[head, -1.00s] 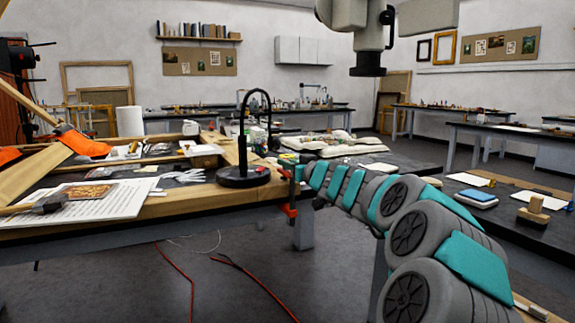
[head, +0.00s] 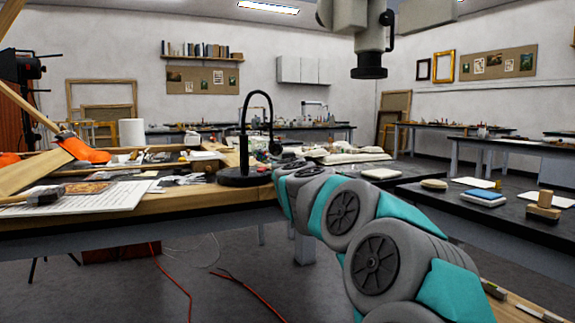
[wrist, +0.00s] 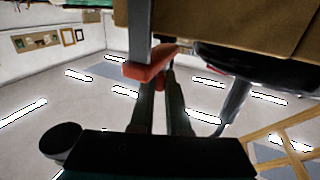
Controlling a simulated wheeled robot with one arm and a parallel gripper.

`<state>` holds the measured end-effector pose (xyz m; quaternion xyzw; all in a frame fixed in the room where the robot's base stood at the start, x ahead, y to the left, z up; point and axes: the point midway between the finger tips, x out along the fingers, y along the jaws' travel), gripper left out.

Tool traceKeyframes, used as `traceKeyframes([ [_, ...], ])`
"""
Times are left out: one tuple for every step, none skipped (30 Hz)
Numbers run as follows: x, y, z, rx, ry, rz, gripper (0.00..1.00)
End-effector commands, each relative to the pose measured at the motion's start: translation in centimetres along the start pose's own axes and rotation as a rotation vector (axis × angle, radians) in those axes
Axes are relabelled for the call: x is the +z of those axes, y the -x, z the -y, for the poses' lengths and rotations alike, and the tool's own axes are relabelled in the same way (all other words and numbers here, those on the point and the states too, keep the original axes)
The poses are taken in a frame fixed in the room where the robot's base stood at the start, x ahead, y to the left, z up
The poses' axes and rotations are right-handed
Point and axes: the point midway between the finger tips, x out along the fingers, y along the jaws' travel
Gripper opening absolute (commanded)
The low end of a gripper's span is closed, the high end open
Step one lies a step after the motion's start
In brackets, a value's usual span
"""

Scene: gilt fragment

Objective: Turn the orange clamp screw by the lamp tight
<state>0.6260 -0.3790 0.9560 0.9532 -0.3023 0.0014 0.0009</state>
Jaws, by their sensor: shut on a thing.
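The black lamp (head: 240,176) stands upright near the right corner of the wooden table, with a round base and a curved neck. In the wrist view its dark base (wrist: 255,66) shows at the upper right, upside down. The orange clamp (wrist: 148,70) is at the table edge beside the lamp, with a grey bar (wrist: 140,28) along the edge. My gripper (wrist: 160,78) has its two dark fingers at the clamp and is shut on its screw. In the head view my arm hides the clamp and gripper.
The wooden table (head: 130,221) holds papers, tools and an orange item (head: 85,150) at left. A dark table (head: 480,230) with blocks and pads is on the right. Red cables (head: 175,280) lie on the floor before the table.

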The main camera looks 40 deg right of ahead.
Motion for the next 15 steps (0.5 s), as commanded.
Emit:
traceKeyframes([
  [-0.16,-0.07,0.18,0.035,0.010,0.006,0.00],
  [-0.18,-0.08,0.25,0.056,0.009,0.006,0.00],
  [-0.28,-0.07,0.41,0.083,0.010,0.007,0.00],
  [-0.37,-0.08,0.37,0.107,0.007,0.006,0.00],
  [-0.46,-0.07,0.44,0.129,0.007,0.005,0.00],
  [-0.57,-0.07,0.56,0.158,0.006,0.004,0.00],
  [-0.64,-0.06,0.52,0.184,0.005,0.004,0.00],
  [-0.69,-0.07,0.63,0.207,0.004,0.004,0.00],
  [-0.74,-0.08,0.74,0.241,0.004,0.003,0.00],
  [-0.73,-0.10,0.85,0.267,0.004,0.004,0.00],
  [-0.66,-0.15,0.91,0.295,0.002,0.005,0.00],
  [-0.54,-0.21,1.02,0.333,0.003,0.006,0.00],
  [-0.46,-0.24,1.05,0.362,0.003,0.006,0.00],
  [-0.43,-0.24,1.08,0.392,0.002,0.005,0.00],
  [-0.38,-0.26,1.17,0.429,0.001,0.004,0.00],
])
